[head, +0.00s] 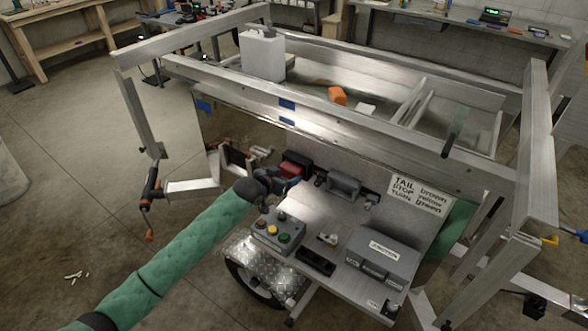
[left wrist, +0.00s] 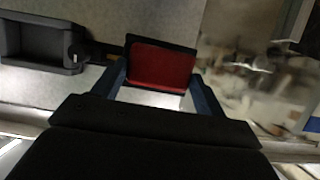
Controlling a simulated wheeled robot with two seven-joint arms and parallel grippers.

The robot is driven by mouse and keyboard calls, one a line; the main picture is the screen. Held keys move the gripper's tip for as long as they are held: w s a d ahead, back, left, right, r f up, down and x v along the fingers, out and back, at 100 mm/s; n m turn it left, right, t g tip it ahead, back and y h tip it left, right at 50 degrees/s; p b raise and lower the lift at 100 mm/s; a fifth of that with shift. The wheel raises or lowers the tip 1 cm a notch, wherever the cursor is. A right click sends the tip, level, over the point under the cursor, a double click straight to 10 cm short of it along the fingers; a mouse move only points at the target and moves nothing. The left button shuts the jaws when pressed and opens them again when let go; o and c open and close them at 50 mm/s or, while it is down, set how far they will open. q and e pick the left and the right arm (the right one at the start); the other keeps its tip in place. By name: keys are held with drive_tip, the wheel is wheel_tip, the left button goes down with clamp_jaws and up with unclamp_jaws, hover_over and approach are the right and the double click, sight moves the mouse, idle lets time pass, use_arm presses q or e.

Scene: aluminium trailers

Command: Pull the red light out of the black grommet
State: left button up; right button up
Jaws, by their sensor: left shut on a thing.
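The red light (head: 293,168) is at the left end of the upright metal panel in the head view. In the left wrist view the red light (left wrist: 160,68) is a dark red block between my two fingers. A black rim, which looks like the black grommet (left wrist: 150,41), shows along its top and right edges. I cannot tell how deep the light sits in it. My left gripper (head: 283,178), with its green-sleeved arm, is shut on the red light from the near side; its fingers (left wrist: 160,88) lie on both sides. My right gripper is not in view.
A dark open housing (head: 343,185) is on the panel to the right, left of a wiring label (head: 420,195). Below, a shelf carries a button box (head: 277,232), a black tray (head: 315,262) and a grey junction box (head: 382,262). An orange-tipped tool (head: 150,190) hangs at left.

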use_arm(q)
drive_tip(key=shift+s+a+p, duration=0.45)
drive_tip(key=shift+s+a, duration=0.1)
drive_tip(key=shift+s, duration=0.2)
drive_tip(key=shift+s+a+p, duration=0.4)
drive_tip(key=shift+s+a, duration=0.1)
drive_tip(key=shift+s, duration=0.2)
idle(0.3)
drive_tip(key=s+a+p, duration=0.1)
drive_tip(key=s+a, duration=0.1)
drive_tip(key=s, duration=0.1)
drive_tip(key=s+a+p, duration=0.1)
drive_tip(key=shift+s+a+p, duration=0.25)
drive_tip(key=shift+s+p, duration=0.1)
drive_tip(key=shift+s, duration=0.05)
idle(0.4)
drive_tip(key=shift+s, duration=0.1)
